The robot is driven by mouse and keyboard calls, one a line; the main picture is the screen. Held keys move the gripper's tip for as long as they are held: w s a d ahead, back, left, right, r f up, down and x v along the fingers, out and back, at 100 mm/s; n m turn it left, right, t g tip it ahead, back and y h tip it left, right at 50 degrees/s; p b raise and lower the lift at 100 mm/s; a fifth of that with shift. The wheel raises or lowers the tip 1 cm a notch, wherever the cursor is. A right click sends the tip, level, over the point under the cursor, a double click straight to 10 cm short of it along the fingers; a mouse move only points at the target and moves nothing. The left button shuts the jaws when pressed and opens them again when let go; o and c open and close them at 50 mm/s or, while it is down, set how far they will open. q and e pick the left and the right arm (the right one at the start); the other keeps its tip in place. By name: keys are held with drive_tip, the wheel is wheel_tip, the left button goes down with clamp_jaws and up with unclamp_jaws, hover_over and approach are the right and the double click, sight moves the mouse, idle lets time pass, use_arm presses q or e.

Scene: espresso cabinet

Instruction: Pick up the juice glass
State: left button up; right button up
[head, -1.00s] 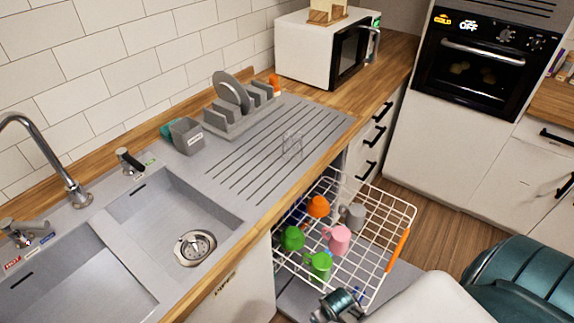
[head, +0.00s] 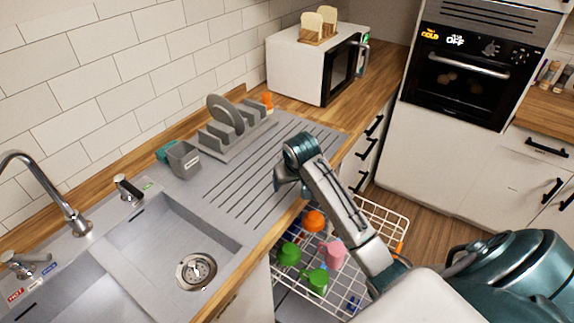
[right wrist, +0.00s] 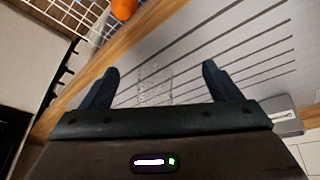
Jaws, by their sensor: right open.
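The juice glass (right wrist: 155,88) is clear and hard to make out against the grey ribbed drainboard. In the right wrist view it shows between the two fingers of my right gripper (right wrist: 160,70), with space on both sides. My right gripper (head: 283,184) is open and points down over the drainboard near its front edge. In the head view the arm and gripper hide the glass. My left gripper does not show.
A pulled-out white dish rack (head: 385,214) holds an orange cup (head: 314,221), green cups (head: 289,254) and a pink mug (head: 332,255). A grey plate rack (head: 245,135) and a grey cup (head: 184,160) stand behind. The sink (head: 150,240) is left.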

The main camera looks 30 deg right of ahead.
drive_tip(key=w+d+r+m, duration=0.1)
drive_tip(key=w+d+r, duration=0.3)
drive_tip(key=w+r, duration=0.35)
drive_tip(key=shift+m, duration=0.3)
drive_tip(key=x, duration=0.1)
drive_tip(key=p+x, duration=0.1)
drive_tip(key=x, duration=0.1)
drive_tip(key=p+x, duration=0.1)
drive_tip(key=x, duration=0.1)
drive_tip(key=shift+s, duration=0.3)
drive_tip(key=shift+w+f+p, duration=0.15)
drive_tip(key=shift+f+p, duration=0.05)
drive_tip(key=shift+p, duration=0.15)
drive_tip(key=p+x, duration=0.2)
drive_tip(key=x, duration=0.2)
drive_tip(key=shift+w+a, duration=0.1)
drive_tip(key=shift+a, duration=0.05)
drive_tip(key=shift+w+f, duration=0.1)
drive_tip(key=shift+f, duration=0.25)
drive_tip(key=shift+c, duration=0.2)
